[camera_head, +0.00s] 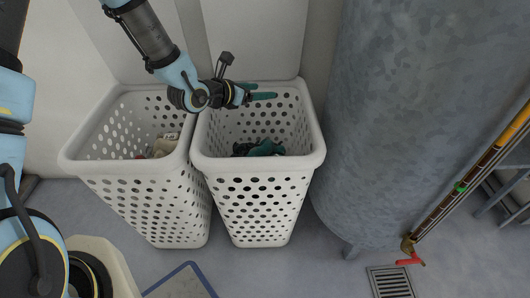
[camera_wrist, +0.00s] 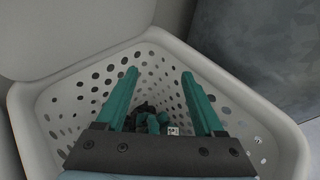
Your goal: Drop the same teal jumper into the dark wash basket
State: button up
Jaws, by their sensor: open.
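My gripper (camera_head: 267,91) is open and empty above the right white perforated basket (camera_head: 262,167), near its back rim. In the wrist view its two teal fingers (camera_wrist: 160,73) are spread wide over the same basket (camera_wrist: 255,110). A crumpled teal cloth, which looks like the jumper (camera_head: 266,148), lies inside that basket with dark cloth (camera_head: 242,150) beside it. The jumper (camera_wrist: 153,122) also shows low between the fingers in the wrist view, partly hidden by the gripper body. It is well below the fingertips and apart from them.
A second white basket (camera_head: 130,172) holding pale and reddish cloth (camera_head: 162,147) stands close against the left side. A large grey metal tank (camera_head: 420,110) stands to the right. Pipes and a floor drain (camera_head: 390,282) are at far right. A wall is behind the baskets.

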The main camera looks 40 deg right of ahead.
jog(key=shift+a, duration=0.15)
jog(key=p+v, duration=0.1)
jog(key=v, duration=0.9)
jog(key=shift+a+r+p, duration=0.25)
jog(key=shift+p, duration=0.1)
